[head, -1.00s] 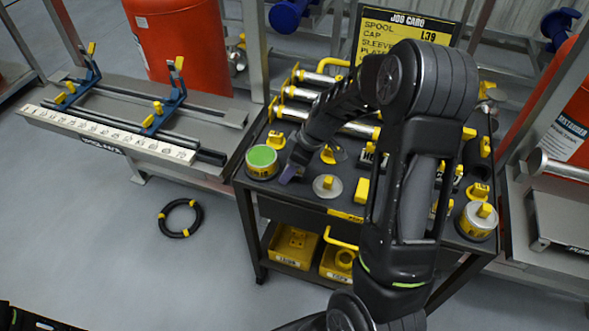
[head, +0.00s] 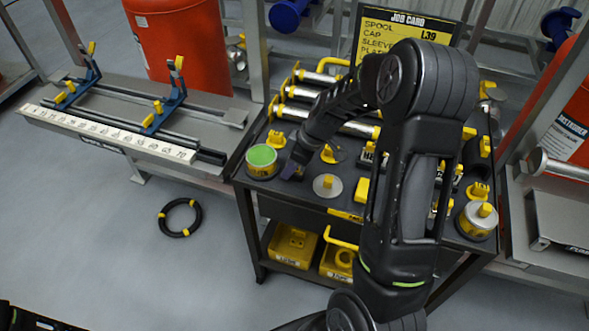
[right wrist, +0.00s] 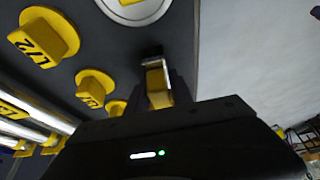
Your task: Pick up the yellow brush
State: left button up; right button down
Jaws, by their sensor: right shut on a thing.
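The yellow brush (right wrist: 158,84) shows in the right wrist view as a yellow block with a dark end, between the fingers of my right gripper (right wrist: 160,88). The gripper is shut on it. In the head view my right gripper (head: 291,172) points down at the left part of the dark cart top, just right of a green-topped tin (head: 262,158). The brush itself cannot be made out there. My left gripper is not in view.
The cart top (head: 300,192) also holds a grey disc with a yellow knob (head: 327,185), metal rollers (head: 302,116) and several yellow-tagged parts. A rail bench (head: 110,137) stands left. A black ring (head: 180,217) lies on the otherwise clear floor before it.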

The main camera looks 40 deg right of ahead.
dwell(0.4)
notch_tip(320, 180, up, 10)
jog(key=shift+r+b, duration=0.1)
jog(key=shift+b, duration=0.3)
dwell(0.4)
jog(key=c, duration=1.6)
grip_release()
jog(key=shift+c, duration=0.2)
grip_shut()
